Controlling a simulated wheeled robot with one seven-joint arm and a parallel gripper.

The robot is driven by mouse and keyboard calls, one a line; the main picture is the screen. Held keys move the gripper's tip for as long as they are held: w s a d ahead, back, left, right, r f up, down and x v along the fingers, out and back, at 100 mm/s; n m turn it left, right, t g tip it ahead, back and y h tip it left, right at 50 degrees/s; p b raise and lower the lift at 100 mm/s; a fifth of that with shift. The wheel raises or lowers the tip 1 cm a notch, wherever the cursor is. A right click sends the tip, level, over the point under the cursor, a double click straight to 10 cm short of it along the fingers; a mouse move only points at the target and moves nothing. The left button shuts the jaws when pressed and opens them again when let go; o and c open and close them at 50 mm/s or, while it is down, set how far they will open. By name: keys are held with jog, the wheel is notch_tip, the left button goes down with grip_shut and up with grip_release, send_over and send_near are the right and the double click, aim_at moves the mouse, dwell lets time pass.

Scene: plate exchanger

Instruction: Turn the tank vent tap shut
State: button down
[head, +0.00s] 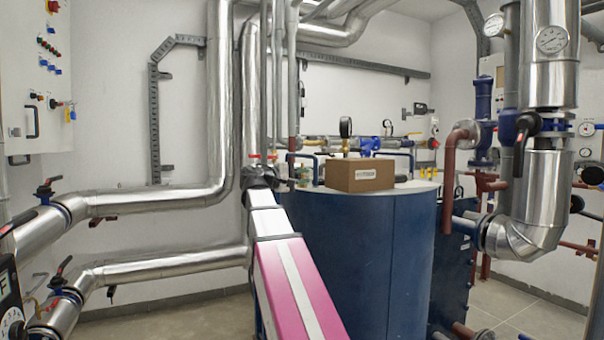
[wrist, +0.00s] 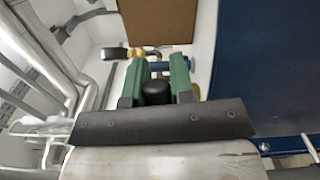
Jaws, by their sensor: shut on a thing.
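My gripper (wrist: 163,64) reaches over the top of the big blue tank, its two green fingers side by side. A black rounded part fills the gap nearer the palm. In the head view my gripper (head: 301,173) is at the tank's left top edge, partly behind my own wrist. The tap's body is mostly hidden, so how far it is turned cannot be told. The blue tank (head: 370,250) stands upright with a pale top.
A cardboard box (head: 359,175) sits on the tank top, close to my gripper. A black gauge (head: 346,128) on a brass fitting rises behind it. Silver pipes (head: 150,200) run along the left wall. A large silver pipe (head: 545,180) with valves stands at the right.

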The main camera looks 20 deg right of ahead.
jog(key=shift+f+m, duration=0.5)
jog(key=shift+m, duration=0.3)
jog(key=c, duration=1)
grip_release()
jog(key=a, duration=1)
jog(key=shift+s+a, duration=0.25)
jog(key=shift+a, duration=0.15)
